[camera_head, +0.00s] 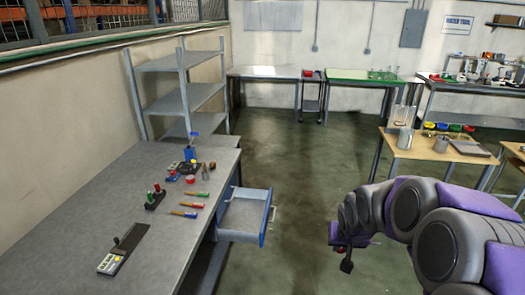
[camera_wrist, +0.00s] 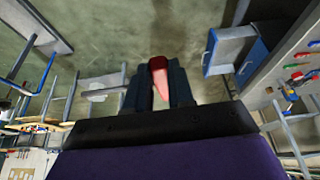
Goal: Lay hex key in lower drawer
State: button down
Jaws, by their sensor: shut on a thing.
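My gripper (camera_head: 346,257) hangs over open floor to the right of the workbench, well apart from the drawer. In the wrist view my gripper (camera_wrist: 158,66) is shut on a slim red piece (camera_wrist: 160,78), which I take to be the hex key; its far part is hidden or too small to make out. A drawer (camera_head: 243,211) with a blue front stands pulled out from the bench's right side, and its visible inside looks empty. It also shows in the wrist view (camera_wrist: 252,62). I cannot tell whether it is the lower one.
The grey workbench (camera_head: 90,215) carries red, green and blue-handled tools (camera_head: 190,205), a black switch box (camera_head: 156,198) and a dark flat device (camera_head: 125,248). Wooden tables (camera_head: 430,150) stand at the right. The floor (camera_head: 305,190) between is clear.

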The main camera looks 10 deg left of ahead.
aim_at(228, 226)
jog(key=i+u, duration=0.25)
jog(key=i, duration=0.5)
jog(key=i+l+u, duration=0.25)
jog(key=i, duration=0.5)
jog(key=i+j+u, duration=0.15)
jog(key=i, duration=0.65)
